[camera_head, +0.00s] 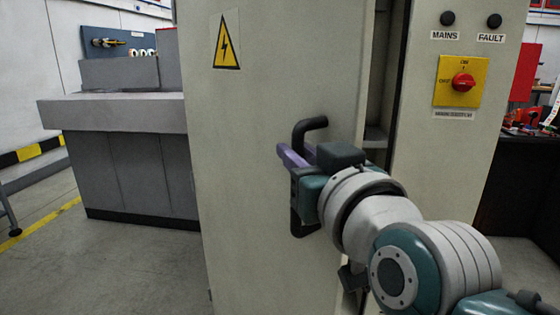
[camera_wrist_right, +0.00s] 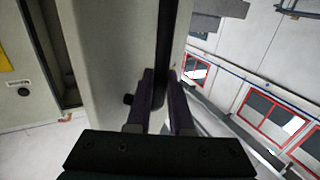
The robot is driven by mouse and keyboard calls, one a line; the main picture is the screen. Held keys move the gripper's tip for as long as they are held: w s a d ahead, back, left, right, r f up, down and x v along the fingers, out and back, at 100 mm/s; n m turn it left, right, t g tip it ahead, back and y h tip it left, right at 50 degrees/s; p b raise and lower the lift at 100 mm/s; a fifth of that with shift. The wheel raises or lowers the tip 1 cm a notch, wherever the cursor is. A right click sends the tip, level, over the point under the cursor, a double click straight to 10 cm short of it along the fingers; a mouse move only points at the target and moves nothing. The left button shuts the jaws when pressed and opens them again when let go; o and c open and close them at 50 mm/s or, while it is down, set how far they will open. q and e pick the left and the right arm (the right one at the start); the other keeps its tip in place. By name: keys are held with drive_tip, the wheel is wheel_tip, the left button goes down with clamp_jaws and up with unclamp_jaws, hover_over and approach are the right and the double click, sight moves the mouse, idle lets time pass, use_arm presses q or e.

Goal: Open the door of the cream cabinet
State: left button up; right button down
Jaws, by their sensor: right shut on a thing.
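The cream cabinet (camera_head: 425,165) stands at the right of the head view. Its door (camera_head: 262,105) carries a yellow lightning-bolt sign and stands partly open, with a dark gap along its right side. The door's black handle (camera_head: 310,124) is a tall upright bar. My right gripper (camera_head: 296,157) is shut on this handle, and its purple fingers lie on either side of the bar. In the right wrist view, the fingers (camera_wrist_right: 164,95) close around the dark handle bar (camera_wrist_right: 166,40), with the door (camera_wrist_right: 105,55) to the left. My left gripper is not in view.
A red rotary switch (camera_head: 463,82) on a yellow plate sits on the cabinet front, below two black knobs. A grey bench-like unit (camera_head: 120,115) stands behind the door at left. Open floor (camera_head: 110,260) with a yellow line lies at lower left.

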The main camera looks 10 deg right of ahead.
idle(0.4)
drive_tip(key=c, duration=0.8)
unclamp_jaws()
drive_tip(key=shift+a, duration=0.1)
drive_tip(key=s+d+p, duration=0.1)
drive_tip(key=s, duration=0.8)
drive_tip(key=shift+s+d, duration=0.35)
drive_tip(key=shift+s, duration=0.05)
drive_tip(key=shift+c, duration=0.4)
